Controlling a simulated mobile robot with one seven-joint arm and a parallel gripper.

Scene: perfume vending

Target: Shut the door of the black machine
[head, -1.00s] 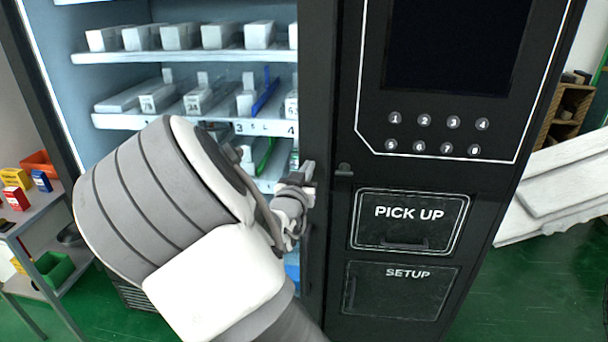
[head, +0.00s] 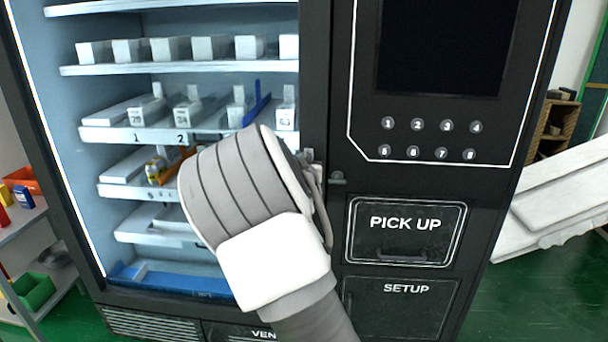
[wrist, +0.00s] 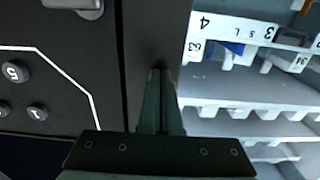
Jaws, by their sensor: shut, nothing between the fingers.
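The black machine (head: 316,60) fills most of the head view, with white shelves at left and a control panel at right. A dark upright frame strip stands between them, and it also shows in the wrist view (wrist: 152,30). I cannot tell which edge belongs to the door or how far it stands open. My gripper (wrist: 160,75) is shut and empty, its fingertips at or close to this strip; contact is unclear. In the head view my wrist hides the fingers and part of the lower shelves.
The panel has number buttons (head: 432,125), a PICK UP flap (head: 405,248) and a SETUP flap (head: 390,310). A small rack with a green bin (head: 34,292) stands at left. A white slatted object (head: 560,205) is at right. Green floor shows at lower right.

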